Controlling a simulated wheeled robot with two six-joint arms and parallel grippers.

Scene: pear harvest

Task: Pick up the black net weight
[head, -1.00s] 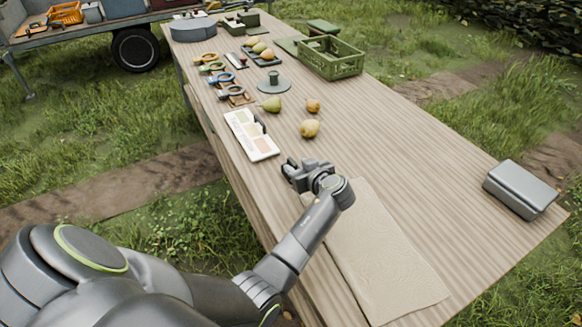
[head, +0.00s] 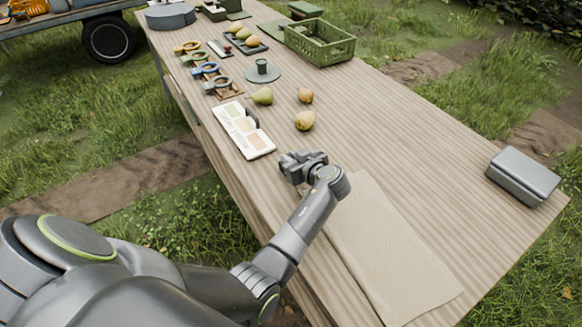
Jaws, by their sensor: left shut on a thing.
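My left gripper (head: 300,160) is over the near left part of the wooden table (head: 420,150), just past the far corner of the beige cloth (head: 385,245). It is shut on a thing. That thing is mostly hidden, too dark and small to tell apart from the fingers; it is likely the black net weight. I cannot tell whether it touches the table. My right gripper is not in view.
A colour card (head: 243,130) with a small black piece at its edge lies beyond the gripper. Loose pears (head: 305,120) lie past it. A green crate (head: 320,42) stands farther back, a grey case (head: 522,176) at right. The middle right tabletop is clear.

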